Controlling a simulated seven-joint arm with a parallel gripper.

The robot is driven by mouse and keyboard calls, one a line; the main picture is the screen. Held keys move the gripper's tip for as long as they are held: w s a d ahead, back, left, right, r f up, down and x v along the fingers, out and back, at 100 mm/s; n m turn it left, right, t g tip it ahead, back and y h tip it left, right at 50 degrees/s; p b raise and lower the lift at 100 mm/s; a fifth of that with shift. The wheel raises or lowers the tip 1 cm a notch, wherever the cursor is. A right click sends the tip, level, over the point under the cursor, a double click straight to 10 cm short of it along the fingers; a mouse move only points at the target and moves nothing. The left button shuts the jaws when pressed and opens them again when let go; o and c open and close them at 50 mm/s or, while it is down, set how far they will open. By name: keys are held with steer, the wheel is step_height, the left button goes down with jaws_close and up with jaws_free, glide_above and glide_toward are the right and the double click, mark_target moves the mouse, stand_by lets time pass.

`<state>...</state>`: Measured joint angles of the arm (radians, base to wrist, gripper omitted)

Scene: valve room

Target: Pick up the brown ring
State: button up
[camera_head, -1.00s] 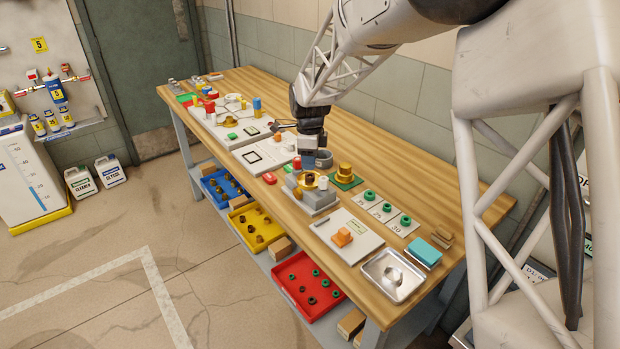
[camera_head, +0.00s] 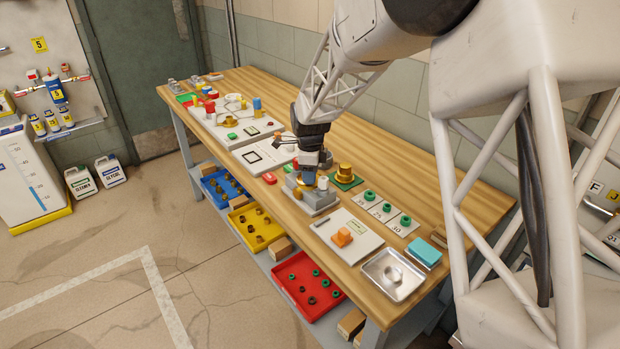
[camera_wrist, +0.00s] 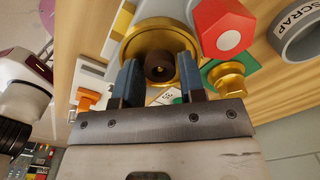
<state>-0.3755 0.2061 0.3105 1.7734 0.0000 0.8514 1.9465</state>
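The brown ring (camera_wrist: 159,68) is small and dark with a hole in its middle. In the wrist view it sits over a round brass plate (camera_wrist: 184,46). My gripper (camera_wrist: 159,78) is open, with one blue finger on each side of the ring and a small gap visible on both sides. I cannot tell how far the fingertips are above the plate. In the head view my gripper (camera_head: 307,176) is low over the grey block (camera_head: 318,200) and hides the ring there.
A red hexagonal knob (camera_wrist: 222,28) and a gold stepped piece on a green base (camera_head: 344,174) stand close by. A grey cup marked SCRAP (camera_wrist: 288,42) is just behind. A white board with an orange block (camera_head: 342,237) and a metal tray (camera_head: 393,274) lie nearer the front.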

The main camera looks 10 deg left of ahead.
stand_by(0.3)
steer(key=c, duration=0.5)
steer(key=shift+c, duration=0.2)
step_height(320, 180, up, 10)
stand_by(0.5)
stand_by(0.5)
